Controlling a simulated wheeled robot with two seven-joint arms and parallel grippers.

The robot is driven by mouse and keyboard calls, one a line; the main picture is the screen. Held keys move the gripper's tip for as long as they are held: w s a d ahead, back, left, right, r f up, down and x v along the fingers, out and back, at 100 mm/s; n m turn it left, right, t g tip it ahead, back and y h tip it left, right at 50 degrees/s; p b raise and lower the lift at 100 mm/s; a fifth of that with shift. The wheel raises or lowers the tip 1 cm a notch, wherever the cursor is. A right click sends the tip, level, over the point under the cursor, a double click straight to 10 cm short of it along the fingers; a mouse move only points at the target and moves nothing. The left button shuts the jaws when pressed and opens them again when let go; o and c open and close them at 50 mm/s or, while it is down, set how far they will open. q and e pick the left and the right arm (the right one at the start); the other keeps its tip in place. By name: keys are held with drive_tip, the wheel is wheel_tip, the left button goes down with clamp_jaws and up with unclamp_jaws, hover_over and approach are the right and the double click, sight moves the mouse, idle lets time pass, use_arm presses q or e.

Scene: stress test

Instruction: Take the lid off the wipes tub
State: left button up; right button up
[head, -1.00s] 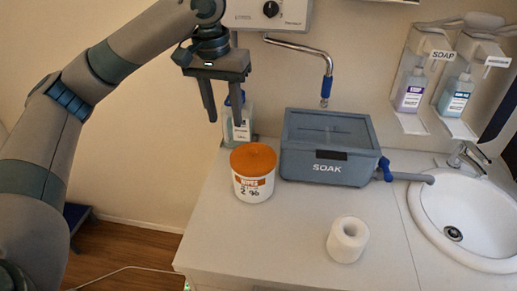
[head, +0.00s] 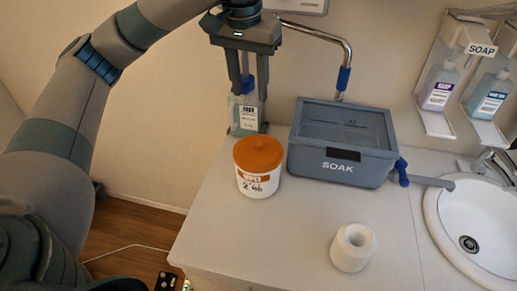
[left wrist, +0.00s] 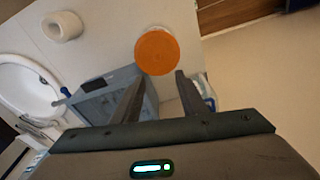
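The wipes tub (head: 258,184) is white with an orange and white label and stands upright on the counter. Its orange lid (head: 258,153) is on top; in the left wrist view the lid (left wrist: 157,52) shows as an orange disc beyond the fingertips. My left gripper (head: 249,90) is open and empty, pointing down, above and behind the tub in the head view. It also shows in the left wrist view (left wrist: 158,92), with its fingers apart and nothing between them. My right gripper is not in view.
A grey SOAK box (head: 340,171) with a blue tap stands right of the tub. A clear bottle (head: 244,117) stands behind it. The sink (head: 480,215) is at right. The counter (head: 225,235) is clear at front left.

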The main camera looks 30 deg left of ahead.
use_arm(q)
drive_tip(key=f, duration=0.1)
drive_tip(key=p, duration=0.1)
hover_over(258, 143)
drive_tip(key=s, duration=0.1)
drive_tip(key=f, duration=1.1)
drive_tip(key=shift+a, duration=0.35)
drive_tip(key=shift+f, duration=0.15)
drive_tip(key=shift+d+f+p, duration=0.15)
drive_tip(key=shift+f+p, duration=0.1)
drive_tip(key=shift+p, duration=0.2)
drive_tip(key=f, duration=0.2)
drive_tip(key=f+p, duration=0.1)
drive_tip(key=shift+w+d, duration=0.25)
drive_tip(key=shift+w+f, duration=0.1)
drive_tip(key=shift+f, duration=0.65)
drive_tip(key=shift+c, duration=0.6)
clamp_jaws()
